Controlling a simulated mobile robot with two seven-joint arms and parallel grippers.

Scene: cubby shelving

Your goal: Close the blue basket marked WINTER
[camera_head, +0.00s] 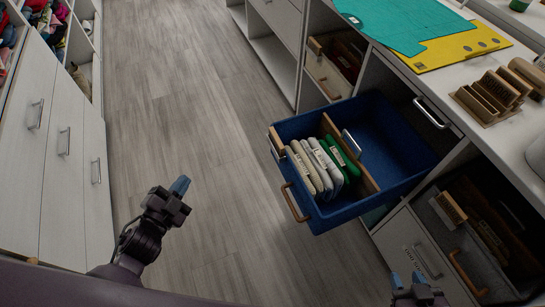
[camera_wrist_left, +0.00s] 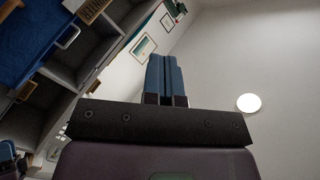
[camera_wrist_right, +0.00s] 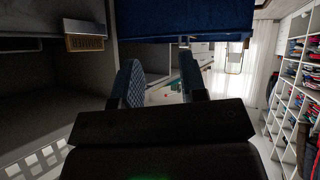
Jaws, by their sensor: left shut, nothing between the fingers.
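The blue basket (camera_head: 405,190) is pulled out of the cubby shelving and juts over the floor. It holds several folded pale and green items behind a wooden divider. I cannot read a WINTER mark on it. A wooden handle (camera_head: 295,203) is on its front. My left gripper (camera_head: 181,186) is shut and empty, over the floor left of the basket and apart from it; its closed fingers show in the left wrist view (camera_wrist_left: 165,78). My right gripper (camera_head: 407,280) is open and empty, below the basket in the head view. The right wrist view shows its parted fingers (camera_wrist_right: 161,80) beneath the blue basket (camera_wrist_right: 185,15).
A lower basket (camera_head: 430,260) with a wooden handle sits in the shelving near my right gripper. The countertop (camera_head: 455,85) holds teal and yellow sheets and wooden blocks. White cabinets (camera_head: 60,150) stand at the left. The floor (camera_head: 190,90) between is clear.

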